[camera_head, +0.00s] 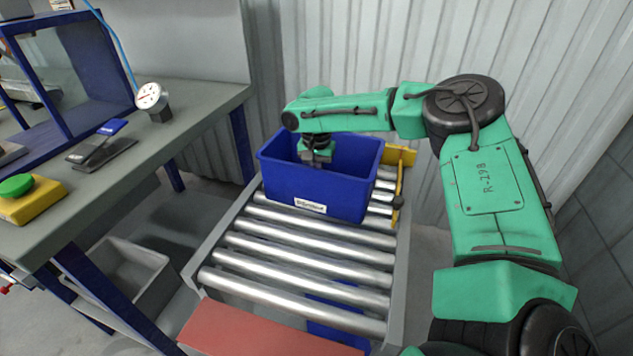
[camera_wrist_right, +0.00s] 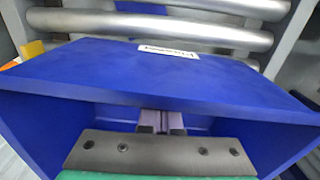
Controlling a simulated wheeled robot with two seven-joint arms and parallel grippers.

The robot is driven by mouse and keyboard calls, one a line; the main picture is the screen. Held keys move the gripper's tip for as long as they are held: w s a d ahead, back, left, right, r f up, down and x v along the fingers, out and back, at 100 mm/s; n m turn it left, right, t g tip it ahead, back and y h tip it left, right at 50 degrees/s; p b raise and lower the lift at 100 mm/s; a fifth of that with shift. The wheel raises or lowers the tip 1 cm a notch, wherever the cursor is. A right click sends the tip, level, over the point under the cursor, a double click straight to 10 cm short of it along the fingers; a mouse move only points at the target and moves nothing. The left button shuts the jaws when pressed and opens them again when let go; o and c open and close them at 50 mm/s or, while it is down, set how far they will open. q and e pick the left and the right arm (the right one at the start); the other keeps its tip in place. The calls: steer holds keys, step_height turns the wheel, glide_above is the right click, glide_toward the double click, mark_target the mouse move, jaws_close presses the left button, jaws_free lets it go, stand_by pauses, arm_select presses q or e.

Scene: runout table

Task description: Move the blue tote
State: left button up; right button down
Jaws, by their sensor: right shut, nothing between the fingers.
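The blue tote (camera_head: 320,190) stands upright at the far end of the roller table (camera_head: 213,243), with a white label on its near wall. My right gripper (camera_head: 317,158) reaches down into the tote's open top from above. In the right wrist view the blue tote (camera_wrist_right: 200,82) fills most of the picture, and my right gripper (camera_wrist_right: 161,122) points down inside it, by a wall. Its fingers are shut with nothing between them; whether they touch the wall cannot be told. The tote's floor is hidden in the head view. My left gripper is not in view.
A yellow stop (camera_head: 400,156) stands at the table's far right, beside the tote. The near rollers (camera_head: 290,297) are clear. A red panel (camera_head: 262,338) lies at the near end. A workbench (camera_head: 195,105) stands left, with a grey bin (camera_head: 125,270) below it. A corrugated wall is behind.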

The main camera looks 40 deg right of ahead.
steer(key=shift+s+a+r, duration=0.1)
steer(key=shift+s+a, duration=0.1)
steer(key=shift+a, duration=0.25)
steer(key=s+a, duration=0.1)
steer(key=s+a+p, duration=0.1)
steer(key=a, duration=0.1)
steer(key=s+a+p, duration=0.1)
steer(key=a, duration=0.1)
steer(key=shift+s+a+r, duration=0.1)
steer(key=shift+s+a, duration=0.05)
steer(key=shift+s, duration=0.2)
steer(key=s+a, duration=0.3)
steer(key=a, duration=0.1)
steer(key=s+a, duration=0.3)
steer(key=a, duration=0.1)
steer(key=s+a, duration=0.3)
steer(key=a, duration=0.2)
steer(key=shift+s+a+f, duration=0.1)
steer(key=shift+s+f, duration=0.05)
steer(key=shift+f, duration=0.05)
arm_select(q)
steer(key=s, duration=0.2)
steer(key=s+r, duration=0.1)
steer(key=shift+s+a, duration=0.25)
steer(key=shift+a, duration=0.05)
